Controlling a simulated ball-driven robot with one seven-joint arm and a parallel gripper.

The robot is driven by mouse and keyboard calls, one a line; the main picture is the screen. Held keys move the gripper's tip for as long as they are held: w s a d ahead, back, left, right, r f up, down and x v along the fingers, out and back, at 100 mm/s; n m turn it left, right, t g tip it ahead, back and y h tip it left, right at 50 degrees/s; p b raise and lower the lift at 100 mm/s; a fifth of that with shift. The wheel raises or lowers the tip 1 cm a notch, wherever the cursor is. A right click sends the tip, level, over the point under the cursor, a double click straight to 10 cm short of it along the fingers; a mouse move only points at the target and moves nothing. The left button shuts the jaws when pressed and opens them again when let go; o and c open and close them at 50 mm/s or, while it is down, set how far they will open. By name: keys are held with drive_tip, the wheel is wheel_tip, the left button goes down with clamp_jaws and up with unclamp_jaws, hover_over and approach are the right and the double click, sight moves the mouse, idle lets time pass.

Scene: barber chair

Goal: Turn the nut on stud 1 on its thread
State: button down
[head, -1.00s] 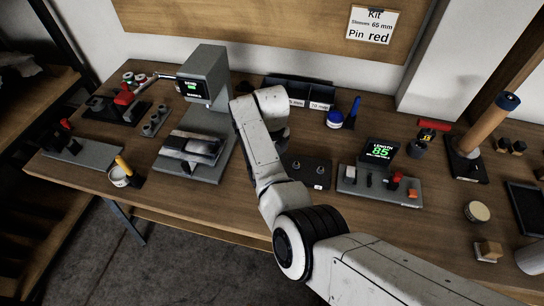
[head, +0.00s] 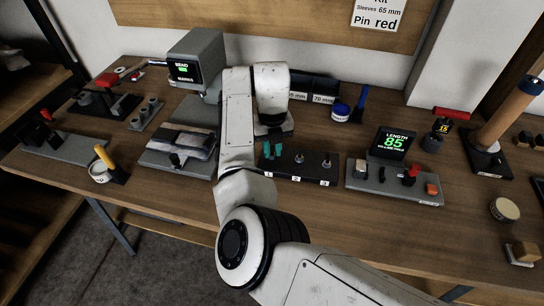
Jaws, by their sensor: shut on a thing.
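The dark stud block (head: 306,168) lies on the bench, with white labels 1, 2 and 3 along its front edge. My gripper (head: 272,151) reaches down over the left end of the block, above label 1. Its two teal fingertips are shut around the nut at stud 1; the nut and stud are mostly hidden between them. Stud 2 (head: 298,158) and stud 3 (head: 327,163) stand upright and clear to the right, each with a small metal piece showing.
The length gauge (head: 394,145) reads 85 to the right of the block. The grey bend machine (head: 197,66) stands at left. Label-fronted bins (head: 315,88) and a blue-lidded jar (head: 340,112) are behind. Bare bench (head: 290,207) lies in front of the block.

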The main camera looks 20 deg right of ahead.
sight(272, 154)
drive_tip(key=shift+r+m+b, duration=0.15)
drive_tip(key=shift+m+b, duration=0.35)
drive_tip(key=shift+b, duration=0.8)
drive_tip(key=c, duration=1)
unclamp_jaws()
wheel_tip(272, 154, up, 11)
drive_tip(key=shift+f, duration=0.2)
